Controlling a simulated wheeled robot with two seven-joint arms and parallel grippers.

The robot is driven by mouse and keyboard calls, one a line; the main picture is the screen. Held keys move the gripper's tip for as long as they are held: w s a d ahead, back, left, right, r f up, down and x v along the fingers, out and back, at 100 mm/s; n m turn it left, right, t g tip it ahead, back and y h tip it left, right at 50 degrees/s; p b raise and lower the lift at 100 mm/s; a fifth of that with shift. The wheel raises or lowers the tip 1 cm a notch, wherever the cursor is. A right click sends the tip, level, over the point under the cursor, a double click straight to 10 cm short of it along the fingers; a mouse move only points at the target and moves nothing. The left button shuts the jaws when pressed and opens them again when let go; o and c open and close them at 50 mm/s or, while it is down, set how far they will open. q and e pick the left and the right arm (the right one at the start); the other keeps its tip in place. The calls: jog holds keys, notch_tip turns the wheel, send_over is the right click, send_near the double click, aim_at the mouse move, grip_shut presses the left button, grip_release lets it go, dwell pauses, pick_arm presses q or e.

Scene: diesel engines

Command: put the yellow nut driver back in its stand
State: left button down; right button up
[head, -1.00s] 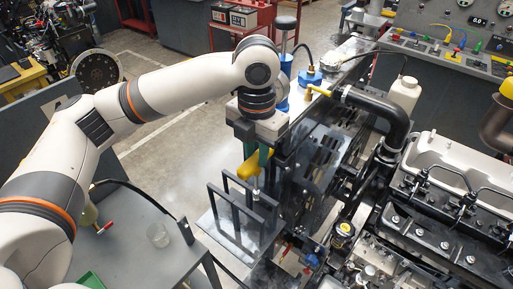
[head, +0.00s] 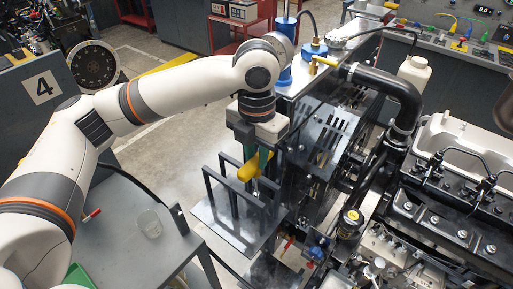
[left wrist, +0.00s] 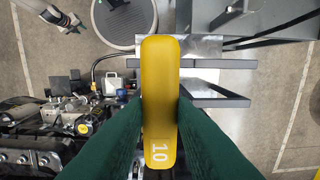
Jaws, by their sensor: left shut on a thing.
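The yellow nut driver (head: 247,169) is held in my left gripper (head: 259,160), with its handle crosswise between the green fingers. In the left wrist view its handle (left wrist: 160,85), marked 10, sits between both fingers of the gripper (left wrist: 160,118). The stand (head: 223,205) appears to be the dark plate with upright black bar frames below and around the driver in the head view. Its bars also show in the left wrist view (left wrist: 215,90). The driver's lower end is mostly hidden, so I cannot tell whether it touches the stand. My right gripper does not show.
A grey table (head: 125,225) with a clear cup (head: 149,224) stands at lower left. A big engine (head: 430,215) with a black hose (head: 390,100) fills the right side. A blue hand pump (head: 286,55) stands behind the gripper.

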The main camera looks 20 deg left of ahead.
aim_at(255, 173)
pick_arm(q)
jog(key=shift+f+b, duration=0.55)
jog(key=shift+f, duration=1.95)
jog(key=shift+s+a+f, duration=0.1)
jog(key=shift+s+f, duration=0.05)
jog(key=shift+f, duration=0.45)
jog(key=c, duration=0.8)
grip_release()
jog(key=shift+o, duration=0.2)
jog(key=shift+r+p, duration=0.15)
jog(key=shift+p, duration=0.2)
jog(key=shift+r+p, duration=1.6)
jog(key=shift+p, duration=0.55)
